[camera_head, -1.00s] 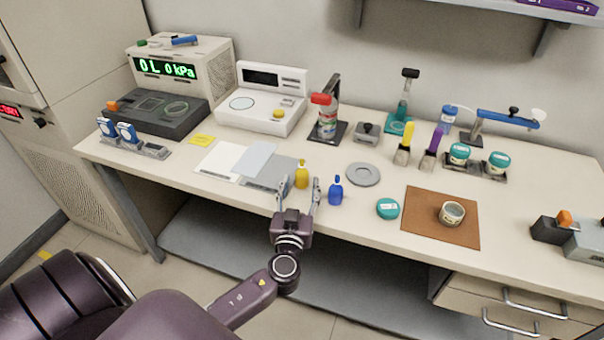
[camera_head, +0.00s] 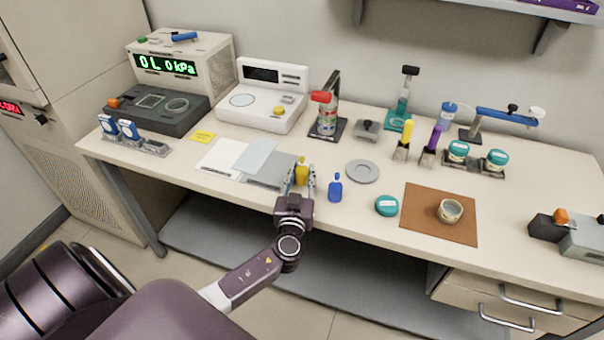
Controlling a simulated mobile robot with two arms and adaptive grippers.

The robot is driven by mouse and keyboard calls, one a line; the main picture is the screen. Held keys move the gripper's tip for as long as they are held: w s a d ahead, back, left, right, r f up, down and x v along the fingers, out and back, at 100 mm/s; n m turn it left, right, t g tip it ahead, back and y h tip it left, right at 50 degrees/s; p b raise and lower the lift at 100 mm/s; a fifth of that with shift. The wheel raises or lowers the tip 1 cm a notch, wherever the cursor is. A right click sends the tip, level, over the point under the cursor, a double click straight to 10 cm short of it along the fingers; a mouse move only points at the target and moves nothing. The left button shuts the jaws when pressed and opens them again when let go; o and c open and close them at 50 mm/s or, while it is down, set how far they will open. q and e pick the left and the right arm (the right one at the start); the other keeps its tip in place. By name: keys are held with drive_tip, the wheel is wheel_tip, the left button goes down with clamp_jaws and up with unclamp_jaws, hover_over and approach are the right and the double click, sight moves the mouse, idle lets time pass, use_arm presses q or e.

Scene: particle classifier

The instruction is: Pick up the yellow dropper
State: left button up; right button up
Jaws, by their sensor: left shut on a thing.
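The yellow dropper (camera_head: 301,172) is a small yellow bottle near the front edge of the bench. My left gripper (camera_head: 301,178) reaches in from the front with one finger on each side of it. It is shut on the dropper, which looks upright; its lower part is partly hidden by the gripper. I cannot tell whether its base touches the bench. My right gripper is not in view.
A blue dropper (camera_head: 335,188) stands just right of the gripper. A grey dish (camera_head: 362,171) and a teal lid (camera_head: 386,205) lie further right. A brown mat (camera_head: 420,222) bears a jar (camera_head: 450,211). Grey and white sheets (camera_head: 221,158) lie to the left.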

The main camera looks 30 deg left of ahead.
use_arm(q)
drive_tip(key=shift+c, duration=0.5)
drive_tip(key=shift+r, duration=0.15)
wheel_tip(320, 180, up, 20)
drive_tip(key=p, duration=0.2)
drive_tip(key=shift+f, duration=0.2)
idle(0.9)
drive_tip(key=shift+d, duration=0.1)
